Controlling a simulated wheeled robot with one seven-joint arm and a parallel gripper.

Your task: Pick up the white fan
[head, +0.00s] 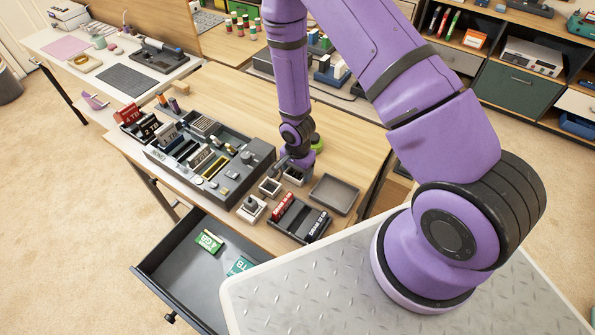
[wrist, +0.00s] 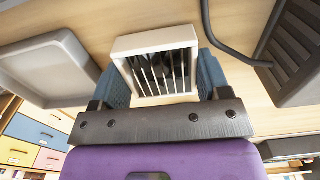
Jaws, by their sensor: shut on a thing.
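The white fan (wrist: 152,43), a small square white frame with a dark barred grille, sits between the two blue fingers of my gripper (wrist: 162,78) in the wrist view. A finger lies against each side, and the gripper is shut on it. In the head view my gripper (head: 293,163) is low over the right part of the wooden desk, largely hidden by its own wrist. The fan shows there only in part, just below it. Whether the fan touches the desk is not clear.
A grey tray (head: 334,194) lies close on the right, with a red and black module rack (head: 298,220) in front. A small square white-rimmed part (head: 270,187) and a large grey component board (head: 208,160) are to the left. An open drawer (head: 185,268) juts out below.

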